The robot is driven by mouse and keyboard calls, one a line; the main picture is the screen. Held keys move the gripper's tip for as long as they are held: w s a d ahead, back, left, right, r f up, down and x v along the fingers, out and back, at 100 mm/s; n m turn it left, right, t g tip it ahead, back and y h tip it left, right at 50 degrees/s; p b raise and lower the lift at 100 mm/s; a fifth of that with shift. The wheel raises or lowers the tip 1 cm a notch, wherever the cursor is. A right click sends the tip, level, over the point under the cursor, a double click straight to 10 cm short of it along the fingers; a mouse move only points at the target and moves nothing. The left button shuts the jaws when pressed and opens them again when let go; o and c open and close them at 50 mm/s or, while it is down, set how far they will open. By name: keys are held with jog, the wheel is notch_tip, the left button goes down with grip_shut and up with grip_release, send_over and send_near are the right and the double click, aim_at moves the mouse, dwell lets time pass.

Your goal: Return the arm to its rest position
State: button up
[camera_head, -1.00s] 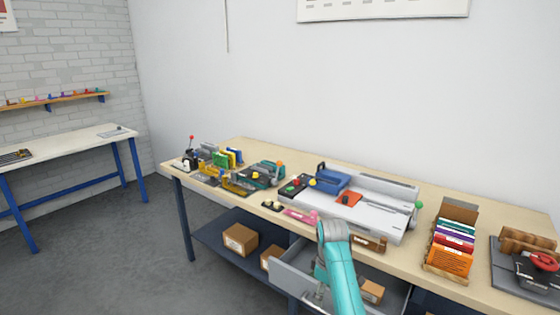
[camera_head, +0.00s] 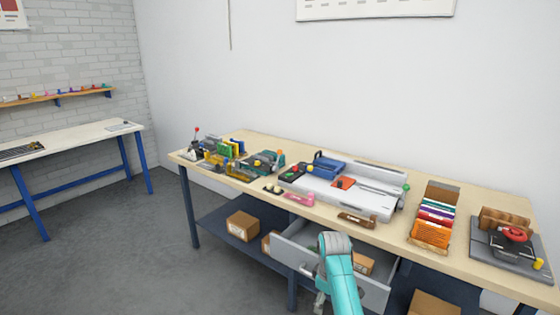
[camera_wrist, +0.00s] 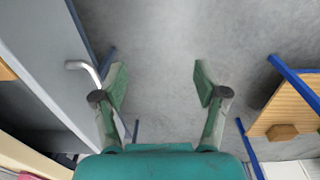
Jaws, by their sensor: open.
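My arm, teal with a grey joint, rises at the bottom centre of the head view in front of the open grey drawer (camera_head: 376,293). My gripper (camera_wrist: 160,85) shows in the wrist view with its two green fingers spread apart and nothing between them. Grey floor lies behind the fingers. The drawer's curved metal handle (camera_wrist: 84,66) is just left of the left finger in the wrist view; I cannot tell whether they touch. In the head view the fingers are mostly hidden by the arm.
The wooden workbench (camera_head: 300,217) carries a white paper machine (camera_head: 370,205), an orange file box (camera_head: 432,232) and a grey plate with a red-handled tool (camera_head: 515,235). Cardboard boxes (camera_head: 242,226) sit on the lower shelf. A second table (camera_head: 70,141) stands at left. Floor between is clear.

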jog(key=s+d+f+m+t, duration=0.1)
jog(key=s+f+t, duration=0.1)
jog(key=s+f, duration=0.55)
jog(key=s+d+f+m+t, duration=0.15)
jog(key=s+f, duration=0.25)
jog(key=f, duration=0.6)
jog(key=s+f+m+t, duration=0.1)
jog(key=s+f+t, duration=0.1)
jog(key=s, duration=0.7)
jog(key=s+f+m+t, duration=0.1)
jog(key=s+f+m, duration=0.1)
jog(key=s, duration=0.6)
jog(key=s+d+r+m+t, duration=0.1)
jog(key=s+r+m+t, duration=0.15)
jog(key=s+r, duration=0.75)
jog(key=s+d+r+m+t, duration=0.1)
jog(key=s+r+t, duration=0.35)
jog(key=s, duration=0.85)
jog(key=s+r, duration=0.3)
jog(key=r, duration=0.4)
jog(key=s+r+m, duration=0.1)
jog(key=s+r, duration=0.2)
jog(key=r, duration=0.4)
jog(key=shift+d+r+t, duration=0.15)
jog(key=shift+r+t, duration=0.2)
jog(key=shift+s, duration=0.1)
